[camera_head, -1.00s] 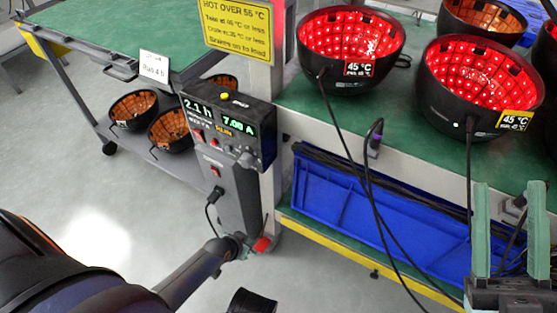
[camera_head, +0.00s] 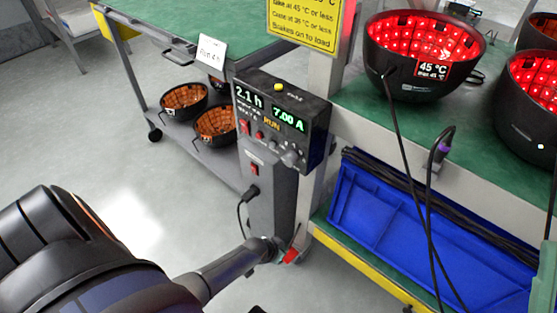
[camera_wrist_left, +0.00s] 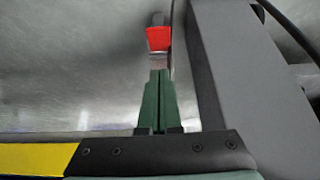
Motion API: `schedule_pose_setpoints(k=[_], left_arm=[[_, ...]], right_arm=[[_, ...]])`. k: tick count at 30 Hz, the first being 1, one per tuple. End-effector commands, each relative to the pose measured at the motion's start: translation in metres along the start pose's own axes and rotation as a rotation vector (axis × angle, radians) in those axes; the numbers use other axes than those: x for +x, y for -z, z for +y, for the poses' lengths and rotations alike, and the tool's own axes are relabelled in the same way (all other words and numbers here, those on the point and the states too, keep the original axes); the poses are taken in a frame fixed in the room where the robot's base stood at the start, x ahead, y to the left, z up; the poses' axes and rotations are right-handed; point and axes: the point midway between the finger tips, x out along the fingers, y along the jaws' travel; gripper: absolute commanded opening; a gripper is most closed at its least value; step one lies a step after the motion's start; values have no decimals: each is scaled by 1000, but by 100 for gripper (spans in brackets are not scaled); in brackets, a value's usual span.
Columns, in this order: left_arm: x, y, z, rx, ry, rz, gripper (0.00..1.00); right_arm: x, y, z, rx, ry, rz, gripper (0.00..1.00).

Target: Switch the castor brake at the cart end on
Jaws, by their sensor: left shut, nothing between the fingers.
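A small red lever (camera_head: 291,256), which looks like the castor brake, sits low near the floor at the foot of the grey post. It also shows in the left wrist view (camera_wrist_left: 158,39), just beyond my fingertips. My left gripper (camera_wrist_left: 160,72) has its two green fingers pressed together with nothing between them. In the head view my left gripper (camera_head: 272,248) is beside the red lever, on its left. I cannot tell whether they touch or how the lever is set. The castor wheel is mostly hidden. A green finger of my right gripper (camera_head: 546,278) shows at the right edge.
A grey control box (camera_head: 275,120) reads 2.1 h and 7.00 A above the lever; a cable hangs beside its column. A green-topped cart (camera_head: 200,28) with bowls below stands at left. Red-lit bowls (camera_head: 424,88) and a blue tray (camera_head: 400,222) are at right. Floor at left is clear.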

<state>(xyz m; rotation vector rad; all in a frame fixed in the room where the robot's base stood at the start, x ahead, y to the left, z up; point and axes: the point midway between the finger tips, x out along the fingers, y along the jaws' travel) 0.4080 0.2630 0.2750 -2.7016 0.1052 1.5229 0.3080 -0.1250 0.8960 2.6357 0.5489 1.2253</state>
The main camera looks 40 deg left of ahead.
Motion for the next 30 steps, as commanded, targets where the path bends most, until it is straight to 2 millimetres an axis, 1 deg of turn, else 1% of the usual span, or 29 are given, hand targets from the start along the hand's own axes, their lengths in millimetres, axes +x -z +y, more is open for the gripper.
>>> schedule_pose_setpoints(k=[1, 3, 8, 9, 12, 18, 30], left_arm=[[15, -3, 0, -1, 0, 1, 0], [27, -2, 0, 0, 0, 1, 0], [50, -3, 1, 0, -1, 1, 0], [54, -10, 1, -1, -1, -2, 0], [62, -19, 0, -1, -1, -1, 0], [69, -28, 0, 0, -1, 0, 0], [69, -29, 0, 0, 0, 0, 0]], right_arm=[[-10, -9, -5, 10, -1, -1, 50], [-16, -16, -8, 27, -3, -4, 50], [-29, -30, -19, 44, 11, -19, 50], [-32, -34, -21, 41, 18, -22, 50], [-37, -39, -26, 27, 28, -26, 50], [-42, -45, -30, 18, 34, -32, 50], [-42, -45, -29, 18, 26, -33, 50]])
